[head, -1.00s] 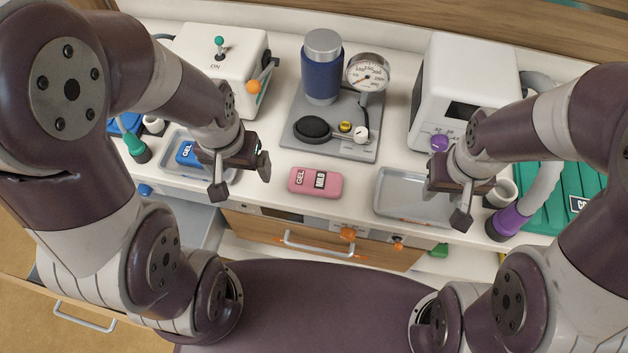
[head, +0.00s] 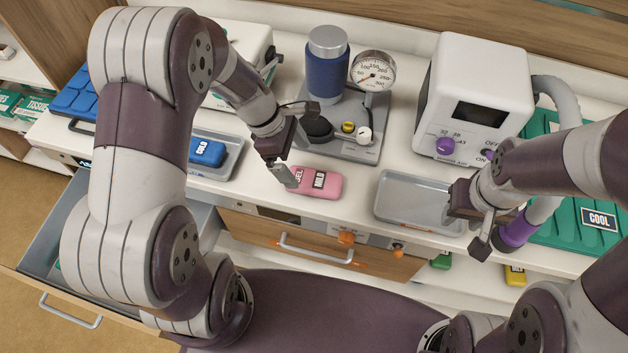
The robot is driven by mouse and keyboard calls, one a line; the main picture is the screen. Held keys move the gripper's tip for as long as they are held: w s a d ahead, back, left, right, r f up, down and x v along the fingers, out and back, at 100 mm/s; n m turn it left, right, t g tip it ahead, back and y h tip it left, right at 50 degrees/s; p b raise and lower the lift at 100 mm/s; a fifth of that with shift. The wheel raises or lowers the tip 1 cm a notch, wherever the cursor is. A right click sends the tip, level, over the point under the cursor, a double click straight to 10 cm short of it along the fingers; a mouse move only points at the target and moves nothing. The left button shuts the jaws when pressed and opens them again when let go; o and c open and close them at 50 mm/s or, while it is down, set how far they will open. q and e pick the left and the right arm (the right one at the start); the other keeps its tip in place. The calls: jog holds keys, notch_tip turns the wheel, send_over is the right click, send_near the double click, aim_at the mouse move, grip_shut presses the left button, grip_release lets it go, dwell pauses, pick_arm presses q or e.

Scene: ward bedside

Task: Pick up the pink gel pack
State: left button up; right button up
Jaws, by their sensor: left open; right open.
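The pink gel pack (head: 321,183), with a label reading MILD, lies flat on the white counter (head: 350,213) in the middle of the head view. My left gripper (head: 290,168) is open at the left end of the pack, with a fingertip covering part of that end. I cannot tell whether it touches the pack. My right gripper (head: 468,226) is open over the right end of an empty grey tray (head: 393,207), away from the pack.
A blue gel pack (head: 207,152) lies in a grey tray (head: 226,171) to the left. Behind the pink pack stands a grey base with a blue cylinder (head: 327,74) and a pressure gauge (head: 372,71). A white machine (head: 474,88) stands at the back right. A drawer (head: 50,245) is open at lower left.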

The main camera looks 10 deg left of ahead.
aim_at(310, 178)
pick_arm(q)
jog(key=x, duration=0.7)
jog(key=shift+d+f, duration=0.1)
jog(key=shift+d, duration=0.1)
jog(key=c, duration=1.2)
